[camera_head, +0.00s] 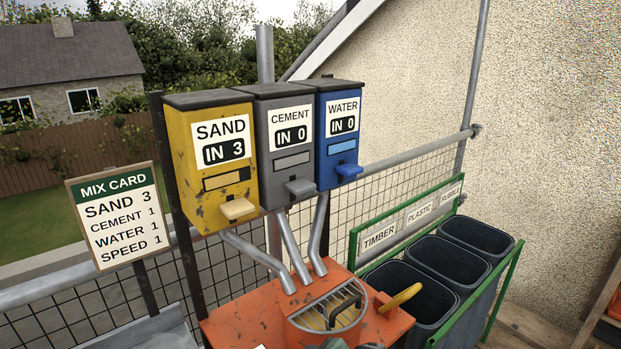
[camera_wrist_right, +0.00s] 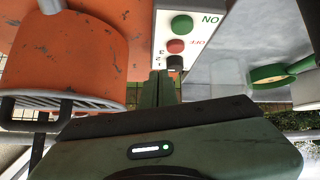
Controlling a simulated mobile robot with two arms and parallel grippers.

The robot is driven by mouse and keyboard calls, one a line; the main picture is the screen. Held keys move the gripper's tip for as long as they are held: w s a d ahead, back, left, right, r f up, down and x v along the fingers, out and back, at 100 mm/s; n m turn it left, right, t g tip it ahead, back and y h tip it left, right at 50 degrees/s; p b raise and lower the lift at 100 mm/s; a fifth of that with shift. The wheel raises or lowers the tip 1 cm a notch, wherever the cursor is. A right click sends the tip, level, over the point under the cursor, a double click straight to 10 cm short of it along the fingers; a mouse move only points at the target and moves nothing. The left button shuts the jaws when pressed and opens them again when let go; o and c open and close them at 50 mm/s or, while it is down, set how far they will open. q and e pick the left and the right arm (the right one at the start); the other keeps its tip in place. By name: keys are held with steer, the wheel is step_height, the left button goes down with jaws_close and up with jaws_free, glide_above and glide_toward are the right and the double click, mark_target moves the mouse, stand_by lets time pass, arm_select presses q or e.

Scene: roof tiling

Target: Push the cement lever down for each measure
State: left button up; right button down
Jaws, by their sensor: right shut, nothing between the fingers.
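The grey cement dispenser (camera_head: 290,150) hangs between the yellow sand dispenser (camera_head: 205,185) and the blue water dispenser (camera_head: 340,110). Its counter reads IN 0; sand reads IN 3 and water IN 0. The grey cement lever (camera_head: 300,187) sticks out at its lower front, with no gripper on it. The mix card (camera_head: 118,215) reads sand 3, cement 1, water 1, speed 1. My right gripper (camera_wrist_right: 157,88) is shut and empty in the right wrist view, its fingertips close to a dark knob (camera_wrist_right: 175,62) on the control panel; contact is unclear. My left gripper is not in view.
Pipes run from the dispensers to the orange mixer (camera_head: 255,320), which has a grate and a yellow handle (camera_head: 400,298). Dark bins (camera_head: 445,262) in a green frame stand at right. The panel has a green ON button (camera_wrist_right: 181,25) and a red OFF button (camera_wrist_right: 176,46).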

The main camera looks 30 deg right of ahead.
steer(key=w+d+r+t, duration=0.1)
steer(key=w+d+r, duration=0.15)
steer(key=r, duration=0.25)
steer(key=w+d+r+t, duration=0.1)
steer(key=w+r, duration=0.3)
steer(key=r, duration=0.1)
steer(key=d+r+m+t, duration=0.1)
steer(key=d+r, duration=0.3)
steer(key=r, duration=0.5)
steer(key=d+r+m+t, duration=0.1)
steer(key=d+r, duration=0.3)
steer(key=r, duration=0.5)
steer(key=d+r+m+t, duration=0.1)
steer(key=d+r, duration=0.3)
steer(key=r, duration=0.4)
steer(key=shift+r+t, duration=0.4)
steer(key=shift+t, duration=0.1)
steer(key=p, duration=0.8)
glide_above(300, 187)
steer(key=s+d, duration=0.2)
steer(key=f, duration=0.2)
steer(key=shift+w+a+f+b, duration=0.1)
steer(key=shift+w+f+b, duration=0.05)
steer(key=shift+f, duration=1)
steer(key=shift+w+a+f+b, duration=0.1)
steer(key=shift+f+b, duration=0.05)
steer(key=shift+f, duration=0.95)
